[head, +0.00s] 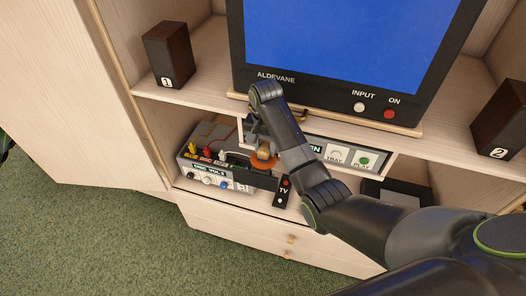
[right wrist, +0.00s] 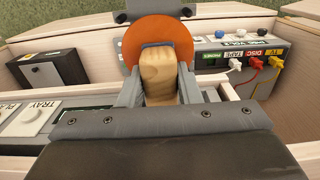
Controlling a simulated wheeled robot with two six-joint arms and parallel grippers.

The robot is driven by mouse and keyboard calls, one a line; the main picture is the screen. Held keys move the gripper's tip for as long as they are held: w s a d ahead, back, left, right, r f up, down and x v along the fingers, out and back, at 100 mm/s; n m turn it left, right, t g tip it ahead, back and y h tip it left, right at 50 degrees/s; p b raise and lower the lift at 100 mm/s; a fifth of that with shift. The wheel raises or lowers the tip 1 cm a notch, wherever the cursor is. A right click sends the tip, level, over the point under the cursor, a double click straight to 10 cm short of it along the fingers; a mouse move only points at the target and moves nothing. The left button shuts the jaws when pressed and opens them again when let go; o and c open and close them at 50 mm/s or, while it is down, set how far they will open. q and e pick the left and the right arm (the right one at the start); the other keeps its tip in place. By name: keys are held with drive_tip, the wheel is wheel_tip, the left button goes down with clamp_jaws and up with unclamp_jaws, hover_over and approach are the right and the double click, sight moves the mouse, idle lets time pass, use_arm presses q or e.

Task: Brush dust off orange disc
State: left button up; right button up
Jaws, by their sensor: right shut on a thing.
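The orange disc (right wrist: 130,44) lies in front of my right gripper (right wrist: 161,90) in the right wrist view. My right gripper is shut on a brush with a pale wooden handle (right wrist: 160,76). The brush's dark blue-grey end lies over the disc's middle; I cannot tell whether it touches. The brush and arm hide part of the disc. No dust can be made out. My left gripper is in neither view.
A grey switch box (head: 207,174) with coloured plugs stands left of the disc. The player panel (head: 341,156) is to the right. A TV remote (head: 283,190) lies at the shelf's front. The television (head: 352,48) and speakers (head: 169,55) stand above.

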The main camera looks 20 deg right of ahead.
drive_tip(key=shift+w+d, duration=0.1)
idle(0.3)
drive_tip(key=shift+w+r, duration=0.1)
drive_tip(key=shift+r, duration=1.4)
